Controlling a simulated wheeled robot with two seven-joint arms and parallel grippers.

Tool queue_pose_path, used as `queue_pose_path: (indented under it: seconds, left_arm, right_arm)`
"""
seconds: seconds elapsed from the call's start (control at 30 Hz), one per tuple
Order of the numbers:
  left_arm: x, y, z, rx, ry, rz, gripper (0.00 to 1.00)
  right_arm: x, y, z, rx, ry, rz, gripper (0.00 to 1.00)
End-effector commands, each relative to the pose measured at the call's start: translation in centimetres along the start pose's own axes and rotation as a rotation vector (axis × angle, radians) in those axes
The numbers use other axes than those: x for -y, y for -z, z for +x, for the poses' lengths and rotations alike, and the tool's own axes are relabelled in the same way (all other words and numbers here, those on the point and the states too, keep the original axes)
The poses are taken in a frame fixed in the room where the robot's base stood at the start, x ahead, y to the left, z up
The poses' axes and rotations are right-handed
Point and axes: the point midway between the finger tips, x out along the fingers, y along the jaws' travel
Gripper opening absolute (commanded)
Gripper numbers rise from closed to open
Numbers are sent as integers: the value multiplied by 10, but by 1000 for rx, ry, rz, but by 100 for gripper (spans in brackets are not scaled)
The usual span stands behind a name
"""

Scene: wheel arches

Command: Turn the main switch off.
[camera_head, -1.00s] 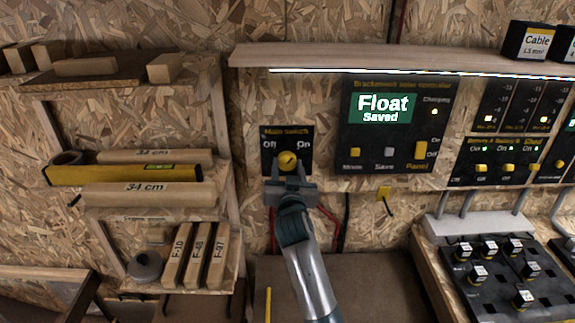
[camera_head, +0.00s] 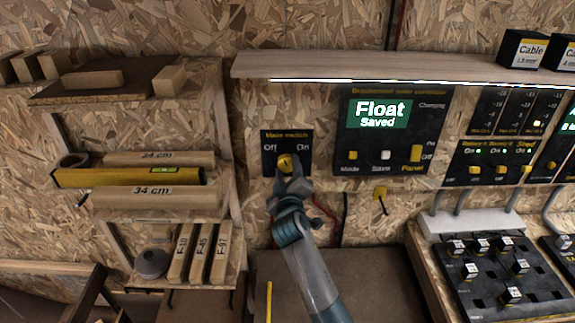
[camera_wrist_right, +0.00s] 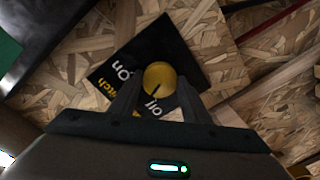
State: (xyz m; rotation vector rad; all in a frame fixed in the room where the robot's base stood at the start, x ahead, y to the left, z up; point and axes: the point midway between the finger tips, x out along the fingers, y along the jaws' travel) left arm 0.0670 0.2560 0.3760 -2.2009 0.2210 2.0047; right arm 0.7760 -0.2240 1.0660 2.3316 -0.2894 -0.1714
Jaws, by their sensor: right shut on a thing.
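The main switch is a round yellow knob (camera_head: 285,161) on a black plate (camera_head: 267,137) labelled "Off" at left and "On" at right. My right gripper (camera_head: 290,173) reaches up to it from below, tilted, and is shut on the knob. In the right wrist view the knob (camera_wrist_right: 159,77) sits between the two dark fingers of the gripper (camera_wrist_right: 158,97). A dark mark on the knob lies on the side towards the "Off" label there. The fingers partly hide the plate. My left gripper is not in view.
A controller panel (camera_head: 350,130) reading "Float Saved" is right of the switch, under a wooden shelf (camera_head: 350,66). More switch panels (camera_head: 460,160) continue rightwards. A brown bench surface (camera_head: 375,285) lies below.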

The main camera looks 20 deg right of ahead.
Motion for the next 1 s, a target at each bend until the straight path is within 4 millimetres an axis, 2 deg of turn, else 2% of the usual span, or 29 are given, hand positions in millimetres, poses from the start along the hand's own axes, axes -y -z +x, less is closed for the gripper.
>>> queue_pose_path:
  seconds: [0.2, 0.5, 1.0]
  left_arm:
    - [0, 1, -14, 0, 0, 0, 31]
    - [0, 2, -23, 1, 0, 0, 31]
    - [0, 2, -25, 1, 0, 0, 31]
  right_arm:
    - [-3, 3, 0, 6, -4, -199, 21]
    - [-2, 2, 0, 15, -6, -397, 21]
    - [-1, 2, 0, 17, -8, -476, 21]
